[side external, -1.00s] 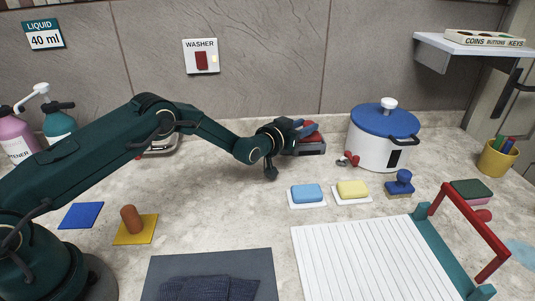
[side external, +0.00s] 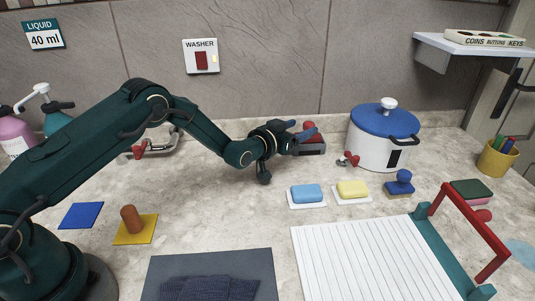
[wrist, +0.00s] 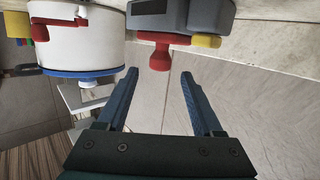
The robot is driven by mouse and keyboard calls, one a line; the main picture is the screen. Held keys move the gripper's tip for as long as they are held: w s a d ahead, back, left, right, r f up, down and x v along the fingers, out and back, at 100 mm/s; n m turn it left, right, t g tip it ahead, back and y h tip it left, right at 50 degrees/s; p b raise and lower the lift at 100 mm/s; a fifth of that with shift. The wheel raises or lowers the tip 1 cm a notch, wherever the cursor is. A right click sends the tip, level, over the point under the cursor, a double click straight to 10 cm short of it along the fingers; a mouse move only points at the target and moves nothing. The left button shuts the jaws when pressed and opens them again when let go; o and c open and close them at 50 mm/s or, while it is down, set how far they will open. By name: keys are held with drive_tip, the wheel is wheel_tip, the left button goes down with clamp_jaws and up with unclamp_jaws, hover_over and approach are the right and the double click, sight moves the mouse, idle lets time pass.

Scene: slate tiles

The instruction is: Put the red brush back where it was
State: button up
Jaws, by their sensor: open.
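The red brush (side external: 308,126) sits on a dark grey box (side external: 312,148) near the back wall, left of the pot. Its red knob handle (wrist: 160,57) also shows in the wrist view, with the grey box (wrist: 210,14) beyond it. My gripper (side external: 297,131) is beside the brush, partly in front of it. In the wrist view my gripper (wrist: 160,72) has its two fingers spread and empty, with the knob just beyond the tips and apart from them.
A white pot (side external: 378,145) with a blue lid stands right of the box. A blue sponge (side external: 307,193), a yellow sponge (side external: 353,188) and a blue brush (side external: 399,185) lie in front. A ribbed white rack (side external: 370,262) is at the front right.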

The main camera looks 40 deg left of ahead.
drive_tip(key=s+r+g, duration=0.3)
drive_tip(key=s+r, duration=0.2)
drive_tip(key=s, duration=0.5)
drive_tip(key=s+r+g, duration=0.2)
drive_tip(key=s+r, duration=0.3)
drive_tip(key=s, duration=0.5)
drive_tip(key=s+g, duration=0.5)
drive_tip(key=s, duration=1.5)
drive_tip(key=shift+a+f, duration=0.15)
drive_tip(key=shift+a, duration=0.3)
